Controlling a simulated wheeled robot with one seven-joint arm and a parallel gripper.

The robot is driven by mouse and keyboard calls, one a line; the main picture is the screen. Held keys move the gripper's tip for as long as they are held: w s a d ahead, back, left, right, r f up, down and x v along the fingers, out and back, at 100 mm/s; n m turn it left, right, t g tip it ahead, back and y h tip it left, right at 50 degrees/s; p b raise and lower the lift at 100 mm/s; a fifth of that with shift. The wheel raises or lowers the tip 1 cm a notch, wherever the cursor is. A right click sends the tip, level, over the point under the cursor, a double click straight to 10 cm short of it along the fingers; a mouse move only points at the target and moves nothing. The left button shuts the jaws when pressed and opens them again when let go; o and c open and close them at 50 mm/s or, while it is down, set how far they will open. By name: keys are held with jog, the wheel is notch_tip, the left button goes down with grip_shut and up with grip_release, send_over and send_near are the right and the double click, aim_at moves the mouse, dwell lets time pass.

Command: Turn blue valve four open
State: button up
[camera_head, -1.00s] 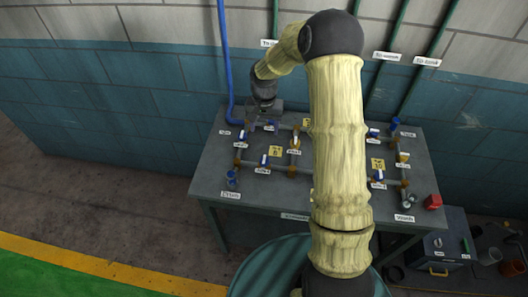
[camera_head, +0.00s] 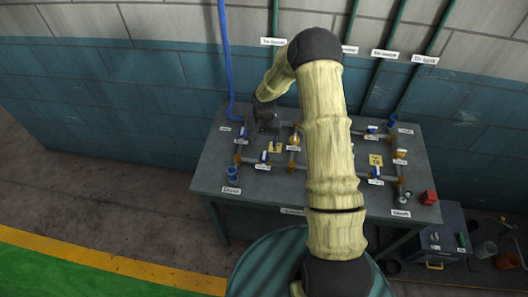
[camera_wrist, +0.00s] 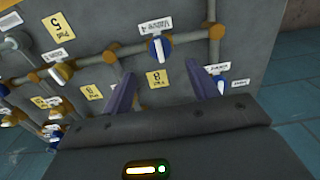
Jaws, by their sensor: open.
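The bar lies roughly across the pipe. In the head view a blue valve (camera_head: 264,157) on the front left pipe run is probably the same one. My gripper (camera_wrist: 160,70) is open, its two purple fingers apart and nothing between them. The blue valve appears beyond the fingertips, between them in the picture, with no visible contact. In the head view the fingers are too small to make out.
A grey bench (camera_head: 265,195) carries pipes, several other blue and yellow-handled valves, and yellow number cards. Another blue valve (camera_wrist: 218,69) lies near the right finger in the wrist view. The wall stands behind.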

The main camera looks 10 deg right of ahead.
aim_at(264, 155)
notch_tip(264, 155, down, 9)
jog(key=p, duration=0.3)
jog(key=shift+r, duration=0.1)
jog(key=c, duration=1)
